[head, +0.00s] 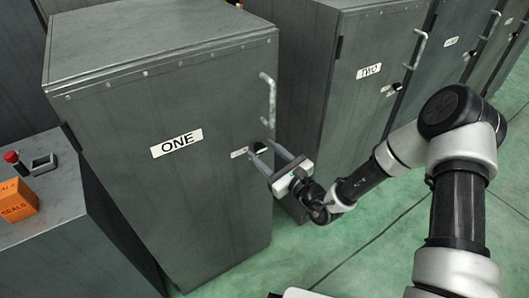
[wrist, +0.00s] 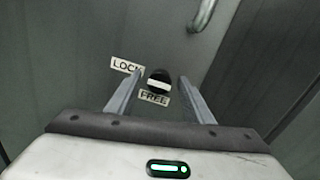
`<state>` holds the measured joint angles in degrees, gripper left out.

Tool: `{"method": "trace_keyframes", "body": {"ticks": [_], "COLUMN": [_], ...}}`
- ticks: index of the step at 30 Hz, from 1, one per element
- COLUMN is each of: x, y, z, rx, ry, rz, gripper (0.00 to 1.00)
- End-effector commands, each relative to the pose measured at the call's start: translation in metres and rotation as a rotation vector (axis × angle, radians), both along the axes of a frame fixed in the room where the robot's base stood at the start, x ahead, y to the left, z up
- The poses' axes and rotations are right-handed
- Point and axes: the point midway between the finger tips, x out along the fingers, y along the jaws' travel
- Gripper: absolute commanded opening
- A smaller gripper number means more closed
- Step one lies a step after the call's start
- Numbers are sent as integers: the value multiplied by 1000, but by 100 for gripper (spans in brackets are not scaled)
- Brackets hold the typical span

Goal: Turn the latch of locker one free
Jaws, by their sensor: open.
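Locker one (head: 150,200) is a grey cabinet with a white ONE label (head: 176,143); its door looks shut. Its latch (wrist: 158,82) is a round black knob with a white bar lying roughly across the wrist picture. The LOCK label (wrist: 126,66) is left of the latch and the FREE label (wrist: 154,97) just below it. My gripper (head: 259,148) is open and points at the door, its fingertips close to the latch. In the wrist view the fingers stand left and right of the knob with gaps; whether the tips reach its depth I cannot tell.
A bar handle (head: 268,98) stands out from the door above the latch. Locker two (head: 360,45) is to the right across a narrow gap. A low grey cabinet (head: 70,255) at left carries an orange SEALS box (head: 17,200). Green floor (head: 300,255) is clear in front.

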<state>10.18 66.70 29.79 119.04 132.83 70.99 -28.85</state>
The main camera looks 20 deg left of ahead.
Motion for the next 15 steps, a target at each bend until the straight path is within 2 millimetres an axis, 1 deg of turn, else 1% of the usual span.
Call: {"method": "trace_keyframes", "body": {"ticks": [2, 5, 9, 10, 15], "x": [0, 0, 0, 0, -1], "y": [0, 0, 0, 0, 0], "z": [0, 0, 0, 0, 0], "rx": [0, 0, -1, -1, 5], "ry": [0, 0, 1, 1, 7], "rz": [0, 0, 0, 0, 0], "gripper": [47, 32, 8, 7, 7]}}
